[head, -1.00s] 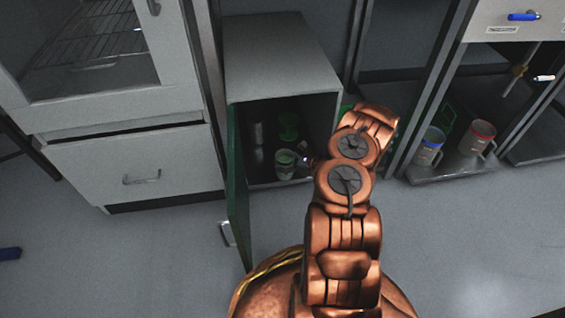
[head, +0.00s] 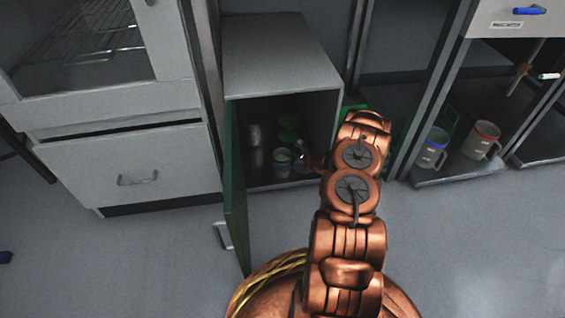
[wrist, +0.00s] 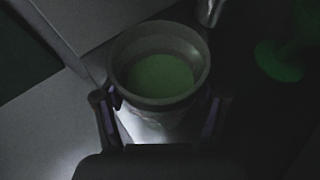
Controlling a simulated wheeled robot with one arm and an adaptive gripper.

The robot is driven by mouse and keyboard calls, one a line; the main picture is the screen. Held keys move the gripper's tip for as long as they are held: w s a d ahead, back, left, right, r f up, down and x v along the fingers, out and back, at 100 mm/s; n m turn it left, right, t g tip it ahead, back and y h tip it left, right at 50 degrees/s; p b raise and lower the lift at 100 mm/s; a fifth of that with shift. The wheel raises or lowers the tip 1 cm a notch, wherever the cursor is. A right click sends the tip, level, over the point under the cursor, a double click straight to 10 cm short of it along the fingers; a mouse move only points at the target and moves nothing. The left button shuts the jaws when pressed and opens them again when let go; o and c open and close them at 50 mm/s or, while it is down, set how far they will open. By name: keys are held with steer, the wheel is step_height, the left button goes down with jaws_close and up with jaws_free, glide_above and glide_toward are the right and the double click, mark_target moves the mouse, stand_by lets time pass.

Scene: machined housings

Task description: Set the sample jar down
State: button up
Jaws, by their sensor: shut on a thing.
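The sample jar, an open pale cup with a wide grey rim and green contents, fills the middle of the wrist view (wrist: 160,72). My gripper (wrist: 160,115) is shut on it, one finger on each side. In the head view the jar (head: 282,161) is just inside the front of the open cabinet, and my gripper (head: 304,153) reaches it from the right, partly hidden by my arm. The jar looks about upright. I cannot tell whether its base touches the cabinet floor.
The cabinet (head: 280,62) has dark walls and a green door (head: 236,195) open at left. Metal cylinders (head: 256,134) and green round things (head: 288,135) stand deeper inside.

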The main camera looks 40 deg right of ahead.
steer(key=shift+f, duration=0.1)
steer(key=o, duration=1.6)
steer(key=p+v, duration=0.4)
steer(key=v, duration=0.8)
